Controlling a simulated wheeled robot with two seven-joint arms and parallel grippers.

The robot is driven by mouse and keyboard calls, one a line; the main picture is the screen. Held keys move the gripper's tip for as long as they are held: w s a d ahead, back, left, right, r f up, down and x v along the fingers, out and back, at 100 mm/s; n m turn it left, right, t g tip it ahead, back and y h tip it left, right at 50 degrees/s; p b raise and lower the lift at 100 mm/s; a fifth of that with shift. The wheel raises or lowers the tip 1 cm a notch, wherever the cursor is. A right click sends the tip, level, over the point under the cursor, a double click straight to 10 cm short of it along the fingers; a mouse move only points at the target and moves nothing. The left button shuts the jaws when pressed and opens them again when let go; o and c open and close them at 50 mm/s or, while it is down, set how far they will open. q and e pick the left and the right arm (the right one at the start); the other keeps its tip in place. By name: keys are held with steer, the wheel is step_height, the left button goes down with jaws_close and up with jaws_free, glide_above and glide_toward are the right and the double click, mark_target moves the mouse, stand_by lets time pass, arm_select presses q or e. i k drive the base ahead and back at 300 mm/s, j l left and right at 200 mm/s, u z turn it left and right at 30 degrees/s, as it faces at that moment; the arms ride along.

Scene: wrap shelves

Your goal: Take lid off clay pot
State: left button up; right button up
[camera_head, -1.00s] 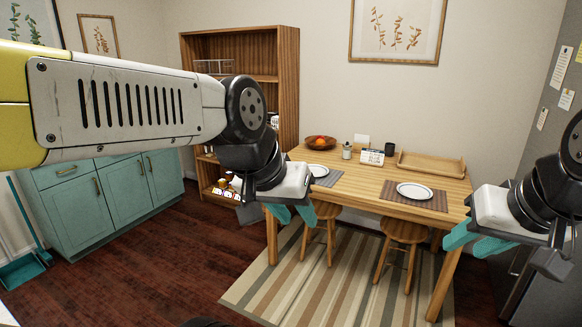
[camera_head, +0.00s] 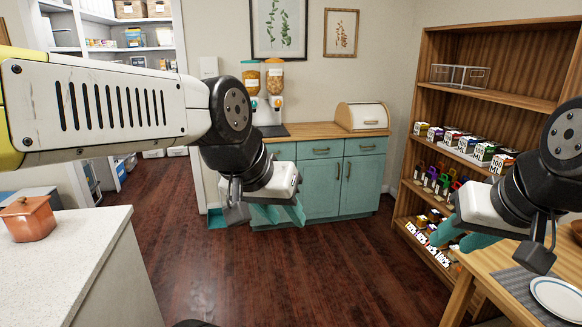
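The clay pot (camera_head: 30,226) is a small orange-brown pot standing upright near the back edge of a pale counter at the far left. Its lid (camera_head: 24,206) sits on top with a small knob. My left gripper (camera_head: 279,214) has teal fingers and hangs well to the right of the pot, over the floor in front of the teal cabinet. It looks open and empty. My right gripper (camera_head: 462,236) is at the right, in front of the wooden shelf, and also looks open and empty. Neither gripper touches the pot or lid.
The pale counter (camera_head: 80,244) has free room right of the pot. Dark floor (camera_head: 250,275) is clear in the middle. A teal cabinet (camera_head: 345,180) stands at the back. A wooden shelf (camera_head: 497,90) and dining table (camera_head: 480,262) stand at the right.

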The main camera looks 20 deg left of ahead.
mark_target(24, 206)
steer(key=i+j+u, duration=0.15)
steer(key=i+u, duration=0.6)
steer(key=i+l+u, duration=0.1)
steer(key=i+u, duration=0.3)
steer(key=i+l+u, duration=0.2)
steer(key=i+u, duration=0.35)
steer(key=u, duration=0.3)
steer(key=i+u, duration=0.15)
steer(key=u, duration=0.25)
steer(key=i+l+u, duration=0.1)
steer(key=u, duration=0.35)
steer(key=i+l+u, duration=0.1)
steer(key=u, duration=0.35)
steer(key=l+u, duration=0.3)
steer(key=u, duration=0.15)
steer(key=i+l+u, duration=0.15)
steer(key=u, duration=0.25)
steer(key=i+l+u, duration=0.2)
steer(key=u, duration=0.2)
steer(key=i+l+u, duration=0.1)
steer(key=l+u, duration=0.3)
steer(key=j, duration=0.1)
